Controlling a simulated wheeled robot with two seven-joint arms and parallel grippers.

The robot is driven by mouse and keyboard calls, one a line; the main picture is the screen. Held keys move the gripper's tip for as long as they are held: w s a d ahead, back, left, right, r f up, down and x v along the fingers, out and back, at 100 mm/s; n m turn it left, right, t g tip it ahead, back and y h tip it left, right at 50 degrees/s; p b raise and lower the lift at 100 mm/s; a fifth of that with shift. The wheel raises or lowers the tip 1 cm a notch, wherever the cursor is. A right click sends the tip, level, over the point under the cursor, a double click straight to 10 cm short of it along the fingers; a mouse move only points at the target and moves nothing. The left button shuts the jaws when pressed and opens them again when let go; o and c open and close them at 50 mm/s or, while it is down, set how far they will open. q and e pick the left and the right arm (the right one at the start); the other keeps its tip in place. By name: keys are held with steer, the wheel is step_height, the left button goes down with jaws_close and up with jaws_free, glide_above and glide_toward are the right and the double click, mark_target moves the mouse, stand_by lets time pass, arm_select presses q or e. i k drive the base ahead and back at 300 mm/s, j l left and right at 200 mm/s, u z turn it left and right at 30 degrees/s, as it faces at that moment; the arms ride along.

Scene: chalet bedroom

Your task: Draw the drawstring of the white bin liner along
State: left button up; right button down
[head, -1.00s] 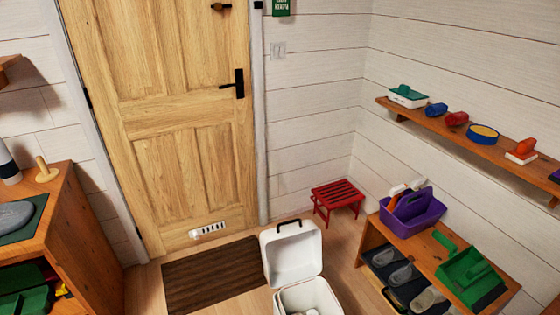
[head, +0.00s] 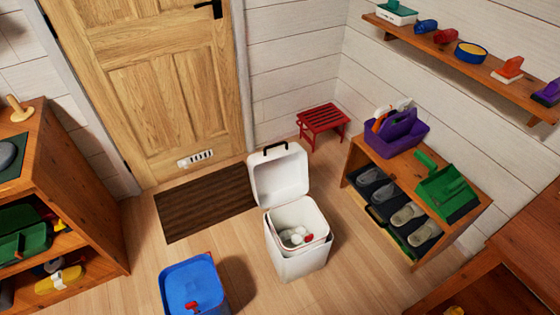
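A white bin (head: 298,262) stands on the wooden floor in the middle of the view, with its lid (head: 279,177) swung up and open at the back. A white liner (head: 315,222) seems to line its opening; I cannot clearly tell it from the bin wall. Pale crumpled items (head: 293,236) lie inside, with a small red spot beside them. The drawstring cannot be made out at this size. Neither of my grippers is in view.
A blue bin (head: 178,282) with something red stands front left. A brown mat (head: 203,208) lies before the door (head: 150,85). A red stool (head: 322,118) is behind. A low shelf (head: 395,165) with a purple caddy (head: 402,136) stands right, a wooden cabinet (head: 85,205) left.

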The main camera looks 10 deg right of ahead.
mark_target(309, 238)
steer(key=k+l+u, duration=0.1)
steer(key=l, duration=0.35)
steer(key=k+l, duration=0.1)
steer(key=l, duration=0.3)
steer(key=k+l+u, duration=0.15)
steer(key=l, duration=0.3)
steer(key=i, duration=0.05)
